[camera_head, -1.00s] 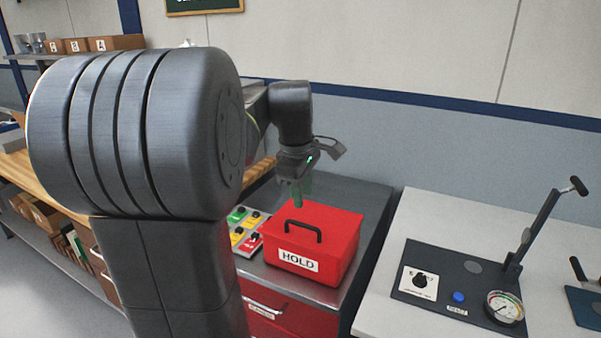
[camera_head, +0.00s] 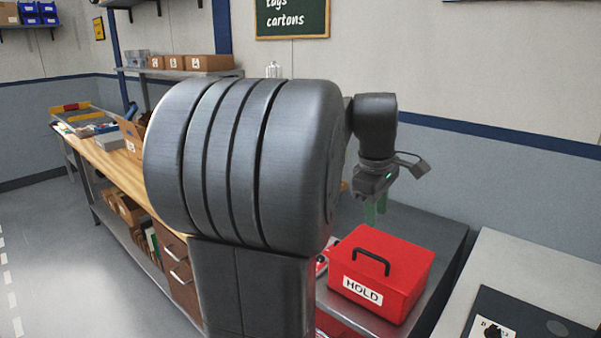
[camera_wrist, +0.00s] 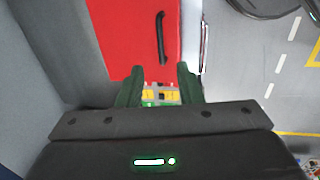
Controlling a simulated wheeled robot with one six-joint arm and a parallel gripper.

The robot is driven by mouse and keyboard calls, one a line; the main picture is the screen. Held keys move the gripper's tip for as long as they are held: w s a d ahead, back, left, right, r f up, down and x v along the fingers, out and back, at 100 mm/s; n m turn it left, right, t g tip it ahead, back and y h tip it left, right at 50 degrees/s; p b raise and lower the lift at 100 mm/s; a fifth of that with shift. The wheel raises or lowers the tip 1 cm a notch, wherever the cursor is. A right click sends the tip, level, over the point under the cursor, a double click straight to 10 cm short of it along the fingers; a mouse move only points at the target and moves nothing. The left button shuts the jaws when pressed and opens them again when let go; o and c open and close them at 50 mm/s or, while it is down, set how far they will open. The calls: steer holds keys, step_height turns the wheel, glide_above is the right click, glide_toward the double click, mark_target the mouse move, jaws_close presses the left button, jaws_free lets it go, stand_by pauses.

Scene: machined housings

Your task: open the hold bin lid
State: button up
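The hold bin (camera_head: 408,265) is a red box with a white HOLD label on its front. Its lid looks shut, with a black handle (camera_head: 371,261) on top. My gripper (camera_head: 375,212) hangs above and behind the bin, apart from it, with green fingers pointing down. In the wrist view my gripper (camera_wrist: 158,72) has its two green fingers spread apart with nothing held between them. The red lid (camera_wrist: 125,40) and its black handle (camera_wrist: 161,38) lie beyond the fingertips there.
The bin stands on a grey cabinet top (camera_head: 440,228). Colored tags (camera_wrist: 160,94) lie beside it, seen between the fingers. A light table with a dark fixture plate (camera_head: 520,320) is at the right. A wooden bench (camera_head: 112,168) runs along the left.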

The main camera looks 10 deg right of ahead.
mark_target(376, 256)
steer(key=f, duration=0.3)
steer(key=w+d+f, duration=0.1)
steer(key=f, duration=0.7)
steer(key=shift+w+d+f, duration=0.2)
steer(key=shift+d, duration=0.2)
steer(key=r+p, duration=0.1)
steer(key=p, duration=0.1)
steer(key=w+d+r+y+p, duration=0.1)
steer(key=shift+g+p, duration=0.35)
steer(key=shift+g, duration=0.05)
